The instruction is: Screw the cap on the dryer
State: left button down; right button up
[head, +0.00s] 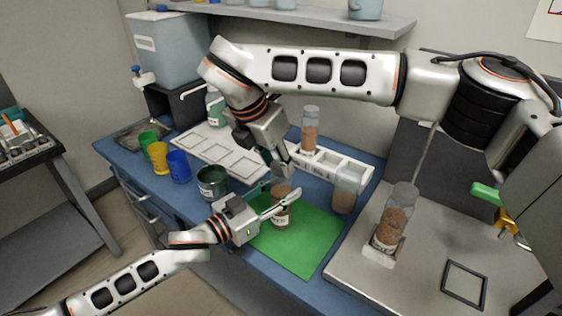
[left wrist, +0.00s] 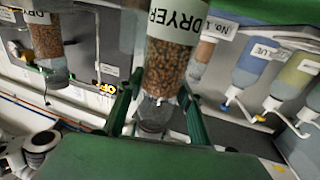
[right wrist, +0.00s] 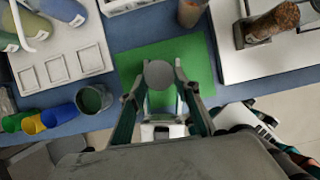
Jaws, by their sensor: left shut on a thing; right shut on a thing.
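The dryer bottle (head: 281,207), with brown grains and a white label, stands upright over the green mat. My left gripper (head: 279,206) is shut around it. In the left wrist view the bottle (left wrist: 172,65) shows its DRYER label between the green fingers. My right gripper (head: 284,172) reaches down from above, right over the bottle's top. In the right wrist view a round grey cap (right wrist: 158,73) lies between the fingertips of my right gripper (right wrist: 160,95), which is shut on it. Whether the cap sits on the bottle's rim or just above it cannot be told.
The green mat (head: 310,245) lies on the blue bench. Beside it are a dark green jar (head: 212,183), another grain bottle (head: 346,190) and a white rack (head: 340,163). Coloured cups (head: 178,166) stand left. A tall grain bottle (head: 395,220) stands on the right.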

jog(key=m, duration=0.1)
jog(key=m+g, duration=0.1)
jog(key=m, duration=0.1)
jog(key=m+h, duration=0.1)
jog(key=m, duration=0.1)
jog(key=shift+w+a+g, duration=0.2)
jog(key=shift+w+g, duration=0.05)
jog(key=shift+g, duration=0.05)
jog(key=o, duration=0.7)
jog(key=shift+c, duration=0.2)
jog(key=shift+r, duration=2.3)
jog(key=shift+n, duration=0.3)
jog(key=shift+c, duration=0.3)
